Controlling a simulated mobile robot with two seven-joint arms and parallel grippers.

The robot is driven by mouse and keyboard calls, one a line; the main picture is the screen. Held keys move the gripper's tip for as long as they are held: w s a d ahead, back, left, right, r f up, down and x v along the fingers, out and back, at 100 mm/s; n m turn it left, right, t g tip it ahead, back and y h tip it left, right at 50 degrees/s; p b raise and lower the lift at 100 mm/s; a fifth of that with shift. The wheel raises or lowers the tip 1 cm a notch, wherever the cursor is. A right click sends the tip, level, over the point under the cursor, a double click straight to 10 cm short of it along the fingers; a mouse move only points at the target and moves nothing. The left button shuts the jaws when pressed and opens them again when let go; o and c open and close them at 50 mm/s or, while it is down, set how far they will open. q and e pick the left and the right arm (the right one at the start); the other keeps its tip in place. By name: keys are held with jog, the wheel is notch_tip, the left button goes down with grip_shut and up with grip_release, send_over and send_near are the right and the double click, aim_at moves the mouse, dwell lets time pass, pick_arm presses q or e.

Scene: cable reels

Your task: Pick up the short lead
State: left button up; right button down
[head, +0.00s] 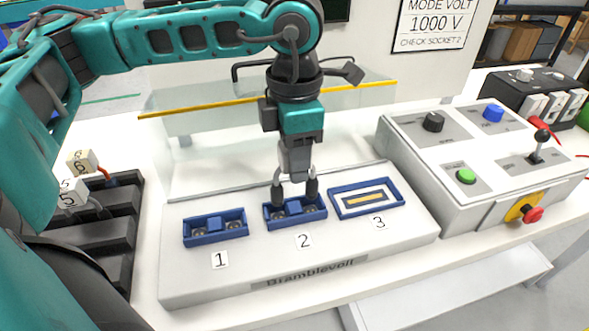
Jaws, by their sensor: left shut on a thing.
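My left gripper (295,190) points down over the blue socket 2 (322,217) on the white test bed. Its dark fingertips are down at the socket, one on each side of its raised blue middle block (293,208), and it is shut on that block. Socket 1 (240,231), to the left, has a similar block between two round contacts. No lead can be made out at the gripper. A red lead end (108,178) and a grey lead end (98,208) show at the left rack, by tags 6 and 5. My right gripper is not in view.
Socket 3 (345,212), with a yellow bar, is right of socket 2. A clear screen with a yellow edge (225,108) stands behind the bed. A control box (440,205) with knobs, lever and buttons stands right. The black rack (70,232) is left.

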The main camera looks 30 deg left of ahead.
pick_arm(q)
notch_tip(320, 180, up, 16)
jog(key=p, duration=0.1)
dwell(0.4)
